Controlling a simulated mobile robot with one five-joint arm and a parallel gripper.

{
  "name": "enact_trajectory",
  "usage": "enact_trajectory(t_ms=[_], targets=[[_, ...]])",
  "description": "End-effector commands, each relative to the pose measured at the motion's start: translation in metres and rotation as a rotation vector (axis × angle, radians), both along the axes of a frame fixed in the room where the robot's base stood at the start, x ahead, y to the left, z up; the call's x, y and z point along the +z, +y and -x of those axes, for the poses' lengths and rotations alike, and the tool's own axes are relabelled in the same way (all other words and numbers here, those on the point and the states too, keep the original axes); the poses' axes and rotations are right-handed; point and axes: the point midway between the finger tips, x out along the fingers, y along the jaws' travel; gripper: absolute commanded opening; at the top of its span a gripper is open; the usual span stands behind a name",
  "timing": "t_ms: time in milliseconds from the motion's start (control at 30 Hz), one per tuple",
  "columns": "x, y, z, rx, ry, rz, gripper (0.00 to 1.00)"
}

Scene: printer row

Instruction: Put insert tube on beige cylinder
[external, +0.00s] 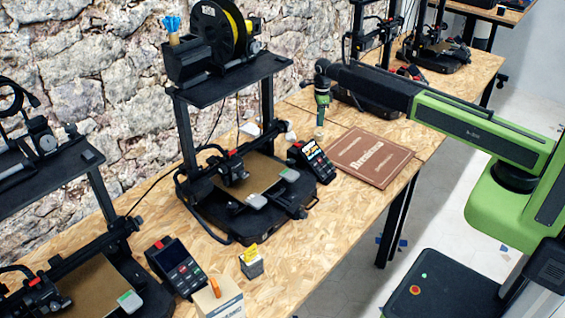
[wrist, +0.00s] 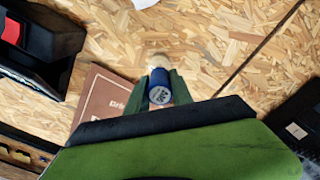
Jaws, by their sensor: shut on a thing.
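My gripper (external: 322,100) points down over the table near the brown box. In the wrist view my gripper (wrist: 160,80) is shut on a blue tube (wrist: 160,96) with a pale, printed round end, which I take as the insert tube. A beige rounded piece, likely the beige cylinder (wrist: 158,62), shows just beyond the tube. In the external view the beige cylinder (external: 319,133) shows directly below my gripper. I cannot tell whether the tube touches it. The tube's lower part is hidden.
A flat brown box (external: 370,157) lies right of the gripper. A printer (external: 245,185) with a card terminal (external: 312,160) stands to the left, and another printer (external: 375,85) stands behind. Small white pieces (external: 290,132) lie nearby.

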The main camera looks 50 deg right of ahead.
Motion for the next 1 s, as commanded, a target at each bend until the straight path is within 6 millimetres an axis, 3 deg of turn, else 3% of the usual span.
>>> enact_trajectory(t_ms=[167, 433, 800, 833, 1000], targets=[[-0.003, 0.002, -0.001, 0.0, 0.0, 0.0, 0.0], [-0.045, 0.002, -0.001, 0.0, 0.0, 0.0, 0.0], [-0.045, 0.002, -0.001, 0.0, 0.0, 0.0, 0.0], [-0.045, 0.002, -0.001, 0.0, 0.0, 0.0, 0.29], [-0.043, 0.002, -0.001, 0.0, 0.0, 0.0, 0.49]])
